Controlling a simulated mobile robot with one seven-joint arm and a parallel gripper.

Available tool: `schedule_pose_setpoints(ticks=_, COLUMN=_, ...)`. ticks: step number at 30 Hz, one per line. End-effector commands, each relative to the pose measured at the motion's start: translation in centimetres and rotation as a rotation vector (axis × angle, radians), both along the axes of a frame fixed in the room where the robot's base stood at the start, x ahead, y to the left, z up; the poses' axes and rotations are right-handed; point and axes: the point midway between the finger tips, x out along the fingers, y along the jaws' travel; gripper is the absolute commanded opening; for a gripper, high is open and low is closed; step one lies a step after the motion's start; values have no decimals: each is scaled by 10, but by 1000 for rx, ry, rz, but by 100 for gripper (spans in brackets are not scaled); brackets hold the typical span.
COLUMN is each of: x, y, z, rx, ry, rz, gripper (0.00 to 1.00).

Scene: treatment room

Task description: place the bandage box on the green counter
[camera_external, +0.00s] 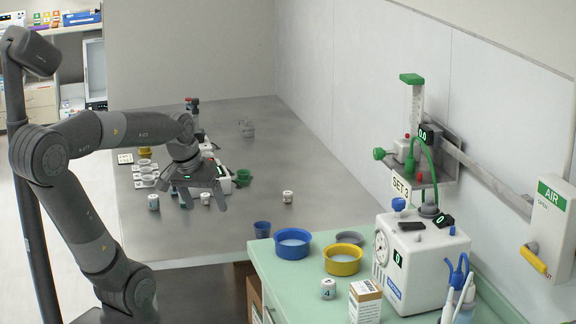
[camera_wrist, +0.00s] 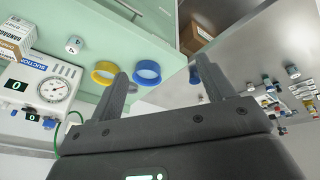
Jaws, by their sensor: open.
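The bandage box (camera_external: 365,304), white and tan with printed sides, stands upright on the green counter (camera_external: 312,278) at its near end. In the wrist view the bandage box (camera_wrist: 14,38) shows at the upper left edge, partly cut off, on the pale green counter top (camera_wrist: 120,50). My gripper (camera_external: 205,202) is open and empty above the grey steel table, well to the left of the box. In the wrist view its two spread fingers (camera_wrist: 160,78) have nothing held between them.
A white numbered jar (camera_external: 328,288), blue bowl (camera_external: 292,243), yellow bowl (camera_external: 343,259) and white suction machine (camera_external: 420,262) crowd the counter. Small jars and cups stand on the steel table (camera_external: 255,150) near my gripper; its far right part is mostly clear. A brown carton (camera_external: 254,298) sits below the counter.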

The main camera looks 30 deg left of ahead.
Motion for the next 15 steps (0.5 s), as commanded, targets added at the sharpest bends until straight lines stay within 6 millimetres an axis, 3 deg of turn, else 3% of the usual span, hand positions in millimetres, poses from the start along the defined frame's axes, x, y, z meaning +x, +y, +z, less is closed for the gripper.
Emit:
schedule_pose_setpoints(ticks=6, x=-23, y=35, z=7, rx=112, ry=-143, rz=-49, gripper=74)
schedule_pose_setpoints(ticks=15, x=-28, y=43, z=7, rx=146, ry=-177, rz=-65, gripper=74)
